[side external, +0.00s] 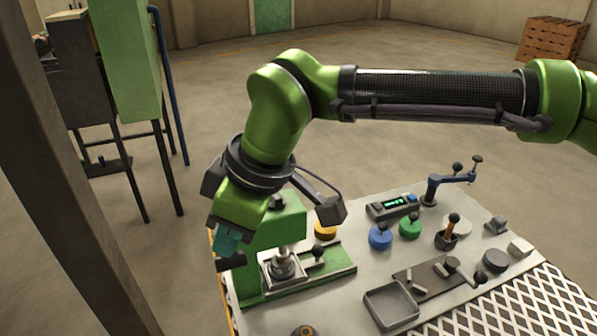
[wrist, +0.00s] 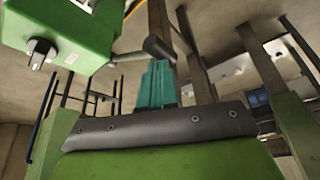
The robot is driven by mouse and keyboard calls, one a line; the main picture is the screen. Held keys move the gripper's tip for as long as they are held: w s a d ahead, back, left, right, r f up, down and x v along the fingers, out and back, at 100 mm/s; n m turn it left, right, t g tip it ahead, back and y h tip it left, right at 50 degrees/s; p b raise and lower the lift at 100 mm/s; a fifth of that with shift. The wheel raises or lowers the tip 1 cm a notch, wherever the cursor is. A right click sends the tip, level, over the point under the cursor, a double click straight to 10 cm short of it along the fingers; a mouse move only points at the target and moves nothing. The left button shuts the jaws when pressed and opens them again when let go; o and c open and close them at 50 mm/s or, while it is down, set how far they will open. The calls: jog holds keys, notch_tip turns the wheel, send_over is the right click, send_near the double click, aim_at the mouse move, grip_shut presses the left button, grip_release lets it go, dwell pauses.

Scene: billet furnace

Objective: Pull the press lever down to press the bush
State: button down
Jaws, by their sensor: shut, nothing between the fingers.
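The green press (side external: 290,222) stands at the left end of the bench, with its ram (side external: 284,252) above a small metal fixture where the bush (side external: 283,268) sits. In the wrist view, the press head (wrist: 70,28) is at upper left. Its lever, a grey rod with a dark cylindrical grip (wrist: 158,47), sticks out to the right. My gripper (side external: 228,243) is at the left side of the press head. Its teal fingers (wrist: 157,84) are shut and empty, close to the lever grip; contact cannot be told. My wrist hides part of the press.
The bench holds a blue knob (side external: 380,237), a green knob (side external: 410,227), a small display box (side external: 392,206), a grey tray (side external: 391,304) and a blue-handled crank stand (side external: 450,180). A pillar stands at the left. Open floor lies beyond the bench.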

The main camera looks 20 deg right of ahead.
aim_at(236, 266)
jog(key=shift+s+d+f, duration=0.1)
jog(key=shift+s+f, duration=0.2)
jog(key=shift+f, duration=0.55)
jog(key=shift+s+f, duration=0.3)
jog(key=shift+f, duration=0.5)
dwell(1.0)
jog(key=shift+f, duration=0.25)
jog(key=shift+s+f, duration=0.15)
jog(key=shift+f, duration=0.1)
dwell(0.4)
notch_tip(236, 266, up, 7)
dwell(0.8)
jog(key=shift+r, duration=2.4)
